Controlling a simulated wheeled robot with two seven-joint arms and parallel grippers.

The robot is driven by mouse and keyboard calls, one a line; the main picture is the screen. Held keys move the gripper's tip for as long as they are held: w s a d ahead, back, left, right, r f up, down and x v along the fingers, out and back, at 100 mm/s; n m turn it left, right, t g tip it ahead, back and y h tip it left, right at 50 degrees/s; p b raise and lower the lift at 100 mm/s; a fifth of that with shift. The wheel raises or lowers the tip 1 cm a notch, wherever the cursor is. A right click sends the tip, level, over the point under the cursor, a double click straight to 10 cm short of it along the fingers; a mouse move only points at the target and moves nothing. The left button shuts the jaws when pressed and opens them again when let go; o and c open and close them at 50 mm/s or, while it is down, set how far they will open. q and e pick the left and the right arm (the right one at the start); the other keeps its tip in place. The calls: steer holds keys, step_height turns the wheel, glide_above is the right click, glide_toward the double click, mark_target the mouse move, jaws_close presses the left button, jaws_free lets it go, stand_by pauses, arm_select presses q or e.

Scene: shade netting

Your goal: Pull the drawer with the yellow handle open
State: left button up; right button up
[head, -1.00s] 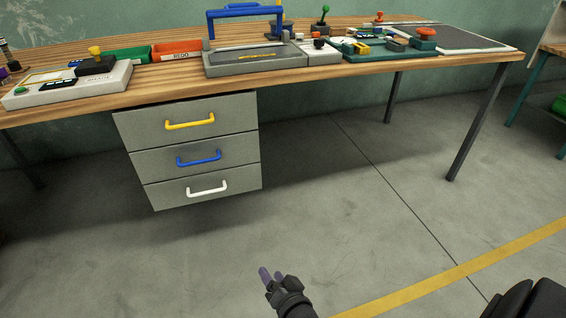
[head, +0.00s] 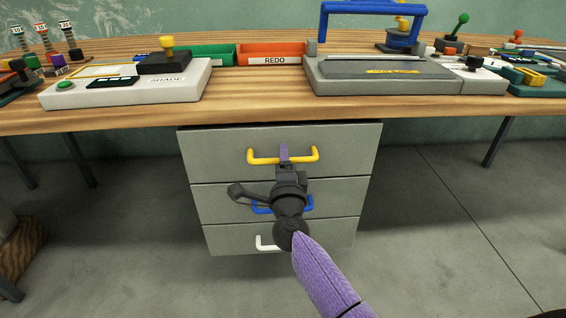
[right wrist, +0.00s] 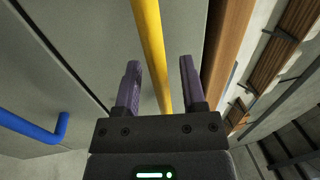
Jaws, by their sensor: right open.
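The top drawer (head: 220,150) with the yellow handle (head: 300,157) is the uppermost of three grey drawers under the bench; its front looks flush with the others. My right gripper (head: 284,153) is at the middle of the yellow handle in the head view and hides part of it. In the right wrist view the yellow handle (right wrist: 151,45) runs between the two open purple fingers (right wrist: 160,85), with a gap on each side. My left gripper is not in view.
The blue handle (head: 262,208) and the white handle (head: 266,243) sit on the drawers below, partly behind my right arm. The wooden bench top (head: 250,108) overhangs the drawers. The floor (head: 430,250) to the right is clear.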

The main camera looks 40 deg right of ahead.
steer(key=c, duration=0.7)
jaws_close()
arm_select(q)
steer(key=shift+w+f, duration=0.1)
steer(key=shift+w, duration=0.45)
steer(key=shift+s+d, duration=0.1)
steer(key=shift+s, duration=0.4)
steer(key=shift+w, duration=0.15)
